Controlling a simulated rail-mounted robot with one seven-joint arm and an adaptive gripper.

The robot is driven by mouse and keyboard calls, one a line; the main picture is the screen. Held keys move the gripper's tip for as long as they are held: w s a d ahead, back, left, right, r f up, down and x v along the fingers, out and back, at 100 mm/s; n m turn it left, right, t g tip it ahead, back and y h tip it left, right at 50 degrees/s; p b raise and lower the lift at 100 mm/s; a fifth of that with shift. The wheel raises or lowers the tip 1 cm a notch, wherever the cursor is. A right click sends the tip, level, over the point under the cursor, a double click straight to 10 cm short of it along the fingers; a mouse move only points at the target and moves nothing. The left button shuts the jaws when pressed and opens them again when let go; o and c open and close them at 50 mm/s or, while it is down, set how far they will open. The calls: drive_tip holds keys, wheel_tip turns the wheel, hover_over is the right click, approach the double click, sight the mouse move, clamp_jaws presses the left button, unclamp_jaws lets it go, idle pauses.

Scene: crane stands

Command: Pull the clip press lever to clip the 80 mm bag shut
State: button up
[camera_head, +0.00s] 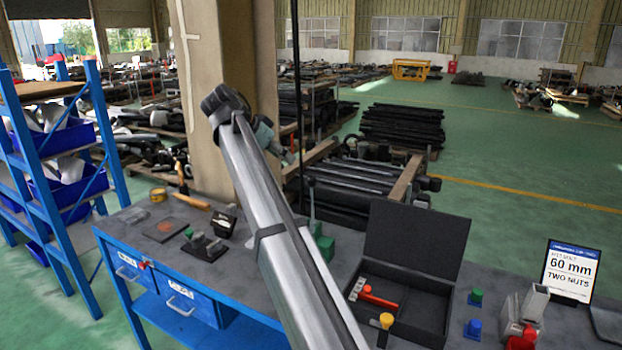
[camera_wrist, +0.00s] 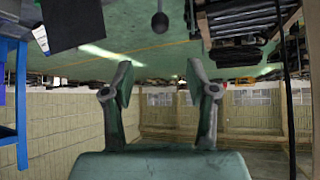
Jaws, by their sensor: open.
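A green press-like fixture (camera_head: 322,245) stands on the bench just right of my arm. A thin upright dark lever (camera_head: 312,203) rises from it. The lever's black ball knob (camera_wrist: 159,22) shows near the top of the wrist view, on its rod. My gripper (camera_wrist: 160,82) is open, with nothing between its two fingers; the knob appears beyond the fingertips, apart from them. In the head view the gripper (camera_head: 268,138) is partly hidden behind my arm. I cannot make out a bag, and my arm covers part of the bench.
An open black case (camera_head: 418,240) with a red-handled tool (camera_head: 378,298) stands to the right. A sign (camera_head: 571,270) reads "60 mm" and "TWO NUTS". A small black-based fixture (camera_head: 205,248) and a hammer (camera_head: 190,200) lie left. A pillar (camera_head: 215,70) stands behind the bench.

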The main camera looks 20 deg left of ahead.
sight(309, 177)
drive_tip(key=p+x, duration=0.3)
drive_tip(key=x, duration=1.2)
drive_tip(key=shift+w, duration=0.1)
clamp_jaws()
